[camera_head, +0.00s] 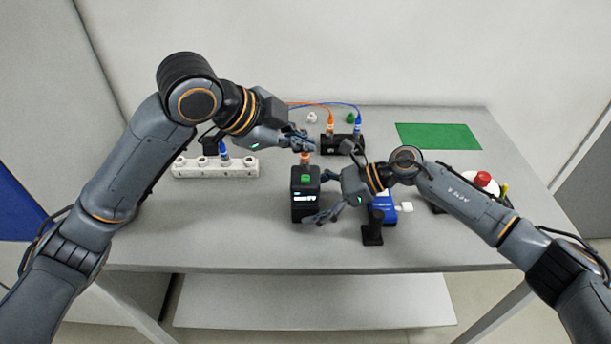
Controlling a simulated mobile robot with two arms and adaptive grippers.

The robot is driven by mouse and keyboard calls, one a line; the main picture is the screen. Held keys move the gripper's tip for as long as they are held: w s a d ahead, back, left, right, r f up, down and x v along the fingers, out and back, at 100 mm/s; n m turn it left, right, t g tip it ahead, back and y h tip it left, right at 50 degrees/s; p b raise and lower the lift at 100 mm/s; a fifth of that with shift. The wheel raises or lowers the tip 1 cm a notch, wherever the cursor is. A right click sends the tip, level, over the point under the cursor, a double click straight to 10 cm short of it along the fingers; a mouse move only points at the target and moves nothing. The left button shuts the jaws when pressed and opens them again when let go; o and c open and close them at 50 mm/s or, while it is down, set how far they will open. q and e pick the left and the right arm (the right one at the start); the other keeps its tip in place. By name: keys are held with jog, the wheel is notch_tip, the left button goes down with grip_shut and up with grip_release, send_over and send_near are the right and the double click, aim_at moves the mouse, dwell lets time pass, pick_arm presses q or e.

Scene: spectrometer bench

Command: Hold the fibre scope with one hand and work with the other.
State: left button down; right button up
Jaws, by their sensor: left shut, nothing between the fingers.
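A black boxy device with a small lit screen (304,200), probably the fibre scope, stands upright near the middle of the bench. A green button or cap (306,178) is on it, and an orange plug (305,159) shows at its top. My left gripper (308,144) is shut and empty, just above the orange plug; I cannot tell if it touches. My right gripper (320,198) is open at the device's right side, one finger higher and one lower, near its base. Whether those fingers touch the device cannot be told.
A blue device (388,213) and a black stand (372,232) are partly behind my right gripper. A black block (343,143) holds orange and blue plugs with cables. A white socket strip (190,167) lies left, a green mat (438,136) back right, a red-topped item (483,179) right.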

jog(key=v, duration=1)
jog(key=shift+d+r, duration=0.15)
jog(key=shift+d, duration=0.15)
jog(key=shift+d+r, duration=0.35)
jog(key=shift+d, duration=0.25)
pick_arm(q)
jog(key=shift+r, duration=0.1)
